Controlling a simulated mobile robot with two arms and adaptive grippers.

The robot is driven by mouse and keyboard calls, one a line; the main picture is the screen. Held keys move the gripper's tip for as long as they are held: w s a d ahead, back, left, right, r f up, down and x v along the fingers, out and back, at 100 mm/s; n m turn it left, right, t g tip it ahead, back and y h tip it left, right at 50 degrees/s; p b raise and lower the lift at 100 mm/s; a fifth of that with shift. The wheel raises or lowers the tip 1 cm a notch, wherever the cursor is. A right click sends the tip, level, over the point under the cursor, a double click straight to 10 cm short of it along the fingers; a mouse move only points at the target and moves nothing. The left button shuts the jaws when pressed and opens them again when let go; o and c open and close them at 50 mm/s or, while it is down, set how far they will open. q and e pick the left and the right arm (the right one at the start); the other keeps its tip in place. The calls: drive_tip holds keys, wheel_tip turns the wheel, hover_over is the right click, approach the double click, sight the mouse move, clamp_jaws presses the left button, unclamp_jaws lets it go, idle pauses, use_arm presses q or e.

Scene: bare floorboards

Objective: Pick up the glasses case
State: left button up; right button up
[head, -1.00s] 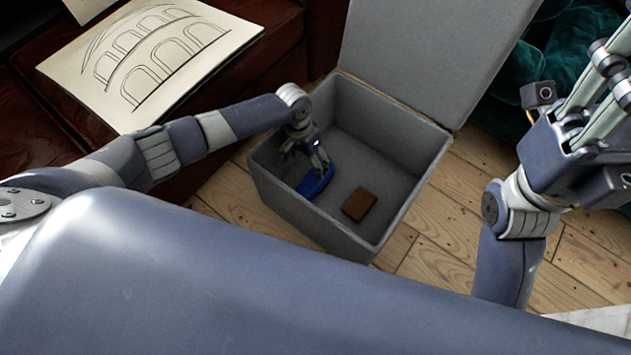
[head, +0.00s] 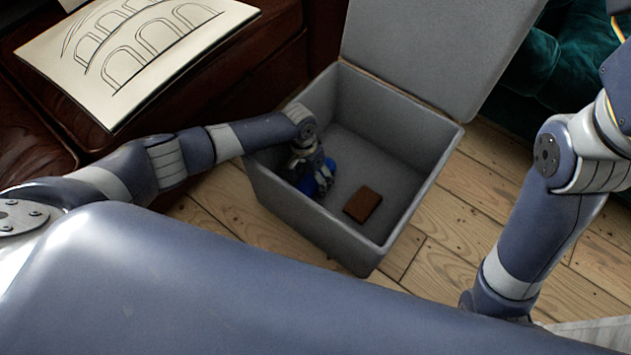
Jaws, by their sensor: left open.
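A blue object (head: 325,177), which looks like the glasses case, lies on the floor of the grey box on its left side, partly hidden behind my gripper. My left gripper (head: 314,180) is down inside the box, right over the blue case, with its fingers open around or against it; I cannot tell if they touch. My right arm stands at the right edge of the view, and its gripper is out of the picture.
The grey box (head: 397,247) stands open on the floorboards with its lid (head: 430,45) raised at the back. A brown wallet-like item (head: 362,204) lies in it, right of the case. A drawing (head: 130,55) lies on brown leather furniture at left; green upholstery (head: 565,60) is at the back right.

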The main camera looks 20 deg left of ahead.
use_arm(q)
drive_tip(key=shift+d+f, duration=0.1)
drive_tip(key=shift+f, duration=0.25)
drive_tip(key=c, duration=1.2)
drive_tip(key=shift+r, duration=0.2)
